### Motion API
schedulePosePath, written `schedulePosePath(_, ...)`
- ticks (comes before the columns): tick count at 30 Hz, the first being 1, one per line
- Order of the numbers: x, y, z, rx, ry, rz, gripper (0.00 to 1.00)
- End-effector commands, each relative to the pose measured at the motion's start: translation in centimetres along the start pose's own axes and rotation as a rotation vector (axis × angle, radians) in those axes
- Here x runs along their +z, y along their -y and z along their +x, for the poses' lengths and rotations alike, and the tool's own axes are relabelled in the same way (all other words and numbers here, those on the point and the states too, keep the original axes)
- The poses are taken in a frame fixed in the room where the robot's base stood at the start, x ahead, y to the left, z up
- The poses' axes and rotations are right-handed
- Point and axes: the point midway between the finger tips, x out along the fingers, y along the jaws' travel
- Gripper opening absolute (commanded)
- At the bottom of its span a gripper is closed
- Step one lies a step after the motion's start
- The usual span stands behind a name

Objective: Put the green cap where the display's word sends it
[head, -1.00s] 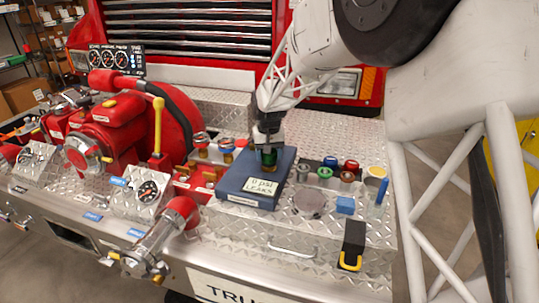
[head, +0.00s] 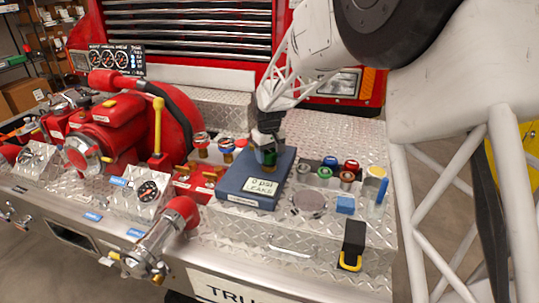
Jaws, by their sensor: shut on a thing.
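My gripper (head: 266,143) points down over the back part of the dark blue box (head: 236,192). I cannot tell whether the cap touches the box top. The display (head: 263,187) is a pale card on the box top and reads "0 psi LEAKS".
To the right stand several small caps and fittings, among them a red one (head: 351,165) and a blue one (head: 330,162). Red and blue knobs (head: 201,140) stand to the left. A round plate (head: 309,203), a blue block (head: 345,205) and a black block with a yellow handle (head: 353,243) are in front.

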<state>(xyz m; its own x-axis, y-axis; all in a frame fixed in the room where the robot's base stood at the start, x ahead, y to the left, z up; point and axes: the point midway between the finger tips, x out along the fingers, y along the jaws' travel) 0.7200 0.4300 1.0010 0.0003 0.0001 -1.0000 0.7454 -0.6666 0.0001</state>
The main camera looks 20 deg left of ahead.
Motion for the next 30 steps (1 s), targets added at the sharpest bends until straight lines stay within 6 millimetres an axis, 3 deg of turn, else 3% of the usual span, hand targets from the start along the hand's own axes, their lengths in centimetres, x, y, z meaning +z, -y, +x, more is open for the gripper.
schedulePosePath(19, -0.02, 0.0, 0.01, 0.0, 0.0, -0.114, 0.27)
schedulePosePath(30, -0.02, 0.0, 0.04, 0.0, 0.0, -0.371, 0.27)
